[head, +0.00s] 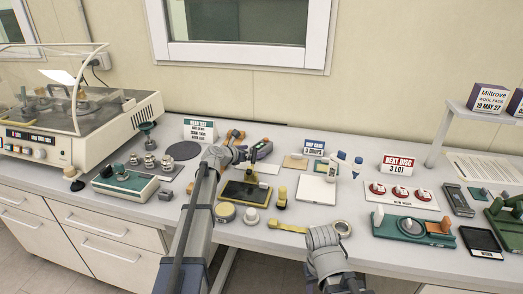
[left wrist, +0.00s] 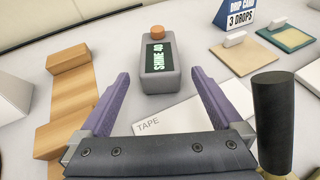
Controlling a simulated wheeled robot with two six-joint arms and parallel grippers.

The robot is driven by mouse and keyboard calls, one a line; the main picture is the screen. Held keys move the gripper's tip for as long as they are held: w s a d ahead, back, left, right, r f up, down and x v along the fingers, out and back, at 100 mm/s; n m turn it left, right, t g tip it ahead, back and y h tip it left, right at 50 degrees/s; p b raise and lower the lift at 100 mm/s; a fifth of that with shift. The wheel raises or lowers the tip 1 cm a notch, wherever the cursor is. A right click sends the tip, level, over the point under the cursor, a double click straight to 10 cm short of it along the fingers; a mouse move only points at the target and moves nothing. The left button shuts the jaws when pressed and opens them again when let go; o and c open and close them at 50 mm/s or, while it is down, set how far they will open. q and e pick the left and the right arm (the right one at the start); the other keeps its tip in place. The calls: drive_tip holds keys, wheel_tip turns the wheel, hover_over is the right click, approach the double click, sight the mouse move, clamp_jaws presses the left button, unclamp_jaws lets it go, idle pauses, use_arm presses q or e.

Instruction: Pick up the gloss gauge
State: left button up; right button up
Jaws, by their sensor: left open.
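The gloss gauge (left wrist: 159,66), a small grey box with a dark "SHINE 40" display and an orange button, stands on the bench just ahead of my left gripper (left wrist: 160,74). The gauge also shows in the head view (head: 262,149), beyond the end of my left arm. My left gripper is open, its purple fingers spread to either side of the gauge's near end. Nothing is held between the fingers. My right arm enters the head view at the bottom; its gripper cannot be made out.
Wooden blocks (left wrist: 70,100) stand left of the gauge, and a white TAPE card (left wrist: 190,122) lies nearer. A dark upright cylinder (left wrist: 272,120) rises close to my right finger. The drip card sign (left wrist: 238,14) and small pads (left wrist: 284,38) lie to the right.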

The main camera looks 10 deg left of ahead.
sight(263, 147)
use_arm(q)
drive_tip(key=shift+w+d, duration=0.1)
drive_tip(key=shift+w, duration=0.1)
drive_tip(key=shift+w+d, duration=0.1)
drive_tip(key=shift+w, duration=0.2)
drive_tip(key=shift+w+d, duration=0.25)
drive_tip(key=shift+w, duration=0.35)
drive_tip(key=shift+w+d, duration=0.25)
drive_tip(key=shift+w, duration=0.3)
drive_tip(key=b+x, duration=0.2)
drive_tip(key=x, duration=0.2)
drive_tip(key=shift+w+d+f, duration=0.15)
drive_tip(key=shift+w+f, duration=0.05)
drive_tip(key=shift+w, duration=0.05)
drive_tip(key=shift+r, duration=0.1)
drive_tip(key=shift+c, duration=0.4)
clamp_jaws()
